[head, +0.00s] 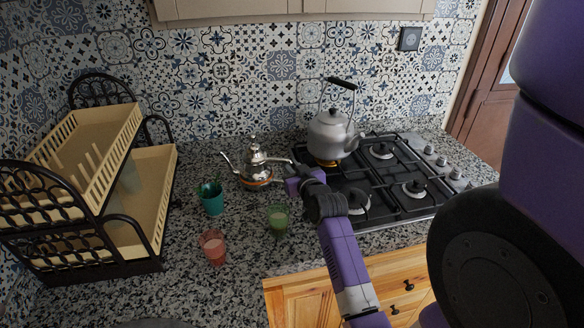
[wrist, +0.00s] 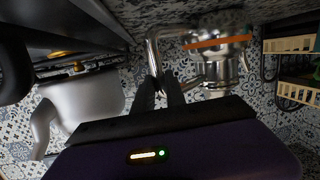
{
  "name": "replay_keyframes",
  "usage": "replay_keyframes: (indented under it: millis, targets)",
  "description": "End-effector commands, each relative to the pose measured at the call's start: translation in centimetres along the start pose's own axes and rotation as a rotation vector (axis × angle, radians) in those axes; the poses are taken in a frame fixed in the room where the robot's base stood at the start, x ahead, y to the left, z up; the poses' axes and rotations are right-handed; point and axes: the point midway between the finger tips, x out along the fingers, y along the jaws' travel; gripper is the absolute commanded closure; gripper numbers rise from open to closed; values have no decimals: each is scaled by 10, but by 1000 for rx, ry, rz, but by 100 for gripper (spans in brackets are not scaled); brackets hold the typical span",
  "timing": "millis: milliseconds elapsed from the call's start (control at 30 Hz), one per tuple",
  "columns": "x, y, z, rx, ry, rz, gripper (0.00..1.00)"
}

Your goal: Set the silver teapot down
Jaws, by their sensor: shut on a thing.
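The silver teapot (head: 255,163) is in the head view, left of the stove, with its spout to the left and an orange band low on its body. It looks upright, at or just above the granite counter; I cannot tell whether its base touches. My gripper (head: 296,174) is at its right side, shut on its handle. In the wrist view, which is upside down, the fingers of my gripper (wrist: 160,90) close on the handle beside the teapot (wrist: 217,66). The fingertips are small and partly hidden in the head view.
A grey kettle (head: 329,136) stands on the black gas stove (head: 404,205), behind my gripper. A teal cup (head: 211,198), a green glass (head: 278,220) and a pink glass (head: 213,246) stand in front of the teapot. A dish rack (head: 150,190) fills the left side.

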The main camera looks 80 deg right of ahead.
Motion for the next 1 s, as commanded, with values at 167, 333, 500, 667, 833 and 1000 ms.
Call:
replay_keyframes:
  millis: [167, 333, 500, 667, 833, 1000]
  targets:
    - [1, 0, 1, 1, 5, 0, 100]
    - [0, 0, 2, 0, 0, 0, 62]
    - [0, 0, 2, 0, 0, 0, 62]
    - [0, 0, 2, 0, 0, 0, 62]
    - [0, 0, 2, 0, 0, 0, 62]
    - [-3, 0, 2, 0, -1, 0, 62]
